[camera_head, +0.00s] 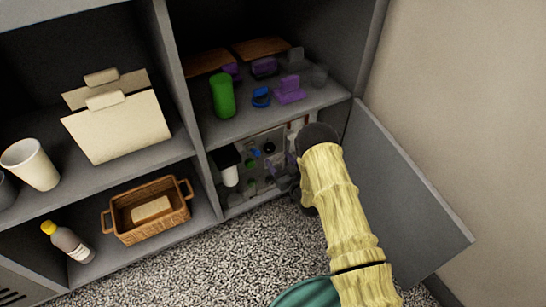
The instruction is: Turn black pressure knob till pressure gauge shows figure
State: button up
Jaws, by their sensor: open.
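A grey panel (281,134) with small fittings stands inside the lower right compartment of the cabinet. A small black round part (268,148), possibly the pressure knob, shows on it beside a small blue part (255,153). I cannot make out a pressure gauge or any figure; the fittings are too small and partly hidden by my arm. My gripper (288,186) is dark and open, low in front of the panel's right side. It looks empty, and I cannot tell whether it touches any fitting.
An open grey door (405,190) is right of my arm. A white-and-black cylinder (229,168) stands left of the panel. The shelf (235,128) above holds a green cylinder (222,95) and purple parts (289,90). A wicker basket (150,228) is left. Speckled floor (235,265) is clear.

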aim_at(271, 149)
jog(key=b+x, duration=0.2)
jog(key=x, duration=0.2)
jog(key=shift+w+a+f, duration=0.1)
jog(key=shift+f, duration=0.1)
jog(key=shift+w+a+r, duration=0.2)
jog(key=shift+w+a, duration=0.05)
jog(key=shift+w, duration=0.2)
jog(key=c, duration=1)
